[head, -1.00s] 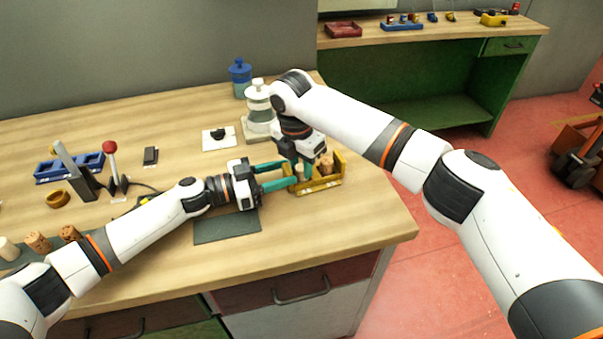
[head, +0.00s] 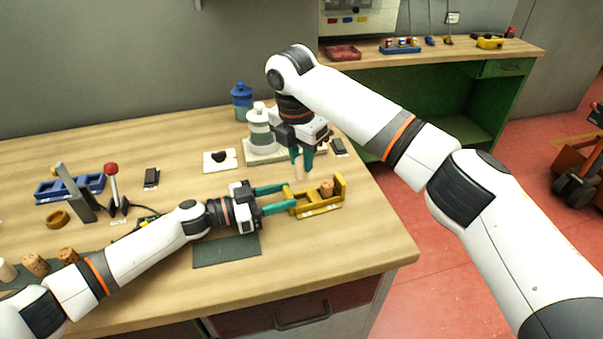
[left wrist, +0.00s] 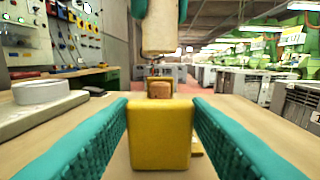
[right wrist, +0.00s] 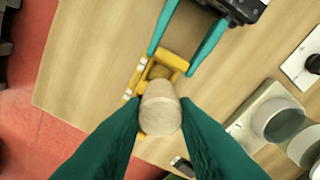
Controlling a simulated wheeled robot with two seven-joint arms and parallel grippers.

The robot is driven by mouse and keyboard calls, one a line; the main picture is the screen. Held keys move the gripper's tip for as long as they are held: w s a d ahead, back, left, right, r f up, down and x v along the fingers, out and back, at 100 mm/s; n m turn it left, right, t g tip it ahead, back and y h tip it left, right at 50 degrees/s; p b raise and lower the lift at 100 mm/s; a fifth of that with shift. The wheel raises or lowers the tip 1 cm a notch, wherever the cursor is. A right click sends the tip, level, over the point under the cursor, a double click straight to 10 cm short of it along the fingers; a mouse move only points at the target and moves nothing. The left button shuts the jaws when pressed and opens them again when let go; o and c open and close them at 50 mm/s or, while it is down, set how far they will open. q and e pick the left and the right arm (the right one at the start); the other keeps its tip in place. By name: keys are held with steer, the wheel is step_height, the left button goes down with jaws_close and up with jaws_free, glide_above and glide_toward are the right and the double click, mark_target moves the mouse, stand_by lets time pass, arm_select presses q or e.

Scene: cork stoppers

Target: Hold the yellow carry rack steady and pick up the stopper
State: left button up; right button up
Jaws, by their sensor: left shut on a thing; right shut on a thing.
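The yellow carry rack (head: 318,208) stands on the wooden table near its right edge. My left gripper (head: 288,199) is shut on the rack's left end, its teal fingers on either side of the yellow end plate (left wrist: 160,140). My right gripper (head: 301,168) points down and is shut on a pale, tapered stopper (right wrist: 160,110). The stopper hangs above the rack, clear of it, and also shows at the top of the left wrist view (left wrist: 160,30). A browner cork (head: 326,188) sits in the rack; in the right wrist view the held stopper hides it.
White jars (head: 262,132) on a pale board and a blue jar (head: 242,100) stand behind the rack. A dark mat (head: 226,251) lies in front of my left forearm. Several corks (head: 36,264) stand at the far left. A blue tray (head: 70,187) lies at the back left.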

steer(key=shift+r, duration=0.7)
arm_select(q)
steer(key=o, duration=1.2)
